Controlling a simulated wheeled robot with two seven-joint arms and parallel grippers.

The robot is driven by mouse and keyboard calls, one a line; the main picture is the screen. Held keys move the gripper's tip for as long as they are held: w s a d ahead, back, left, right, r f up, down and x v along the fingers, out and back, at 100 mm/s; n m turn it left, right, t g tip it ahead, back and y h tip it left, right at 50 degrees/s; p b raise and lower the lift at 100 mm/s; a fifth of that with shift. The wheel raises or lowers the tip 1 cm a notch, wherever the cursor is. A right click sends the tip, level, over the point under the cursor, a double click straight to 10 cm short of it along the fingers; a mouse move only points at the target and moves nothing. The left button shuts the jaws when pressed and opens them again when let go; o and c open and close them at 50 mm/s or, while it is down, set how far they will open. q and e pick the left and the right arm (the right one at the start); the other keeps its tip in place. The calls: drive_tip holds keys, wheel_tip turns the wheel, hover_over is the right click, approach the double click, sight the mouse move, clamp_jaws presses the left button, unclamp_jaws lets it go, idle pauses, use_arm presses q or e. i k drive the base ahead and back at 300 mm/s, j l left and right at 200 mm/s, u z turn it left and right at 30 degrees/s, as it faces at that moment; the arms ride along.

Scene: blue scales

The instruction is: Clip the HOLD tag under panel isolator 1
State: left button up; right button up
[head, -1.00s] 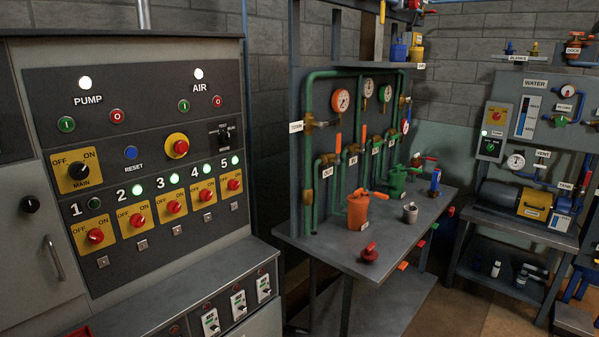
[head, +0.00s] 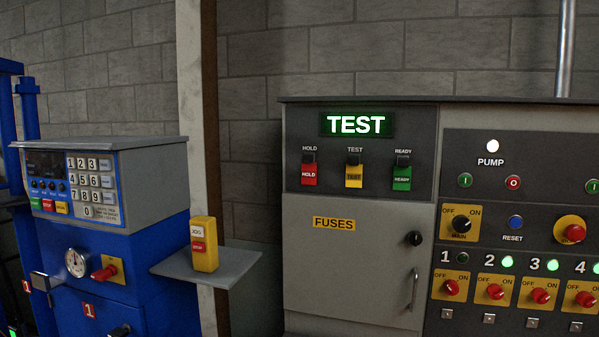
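The red HOLD tag (head: 309,174) hangs on a dark clip under the HOLD label on the upper part of the grey panel. A yellow TEST tag (head: 354,175) and a green READY tag (head: 402,178) hang to its right. Isolator 1 (head: 451,288) is a red knob on a yellow OFF/ON plate at the lower right. The lamp beside its number is dark. A small square clip plate (head: 447,313) sits under it, with no tag on it. Neither of my grippers is in view.
The TEST display (head: 355,124) glows green above the tags. The fuses door (head: 350,265) has a black knob and a handle. A small shelf (head: 232,265) with a yellow pendant box (head: 204,244) juts out at left. A blue machine with a keypad (head: 91,185) stands farther left.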

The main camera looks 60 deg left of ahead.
sight(308, 167)
drive_tip(key=u, duration=1.9)
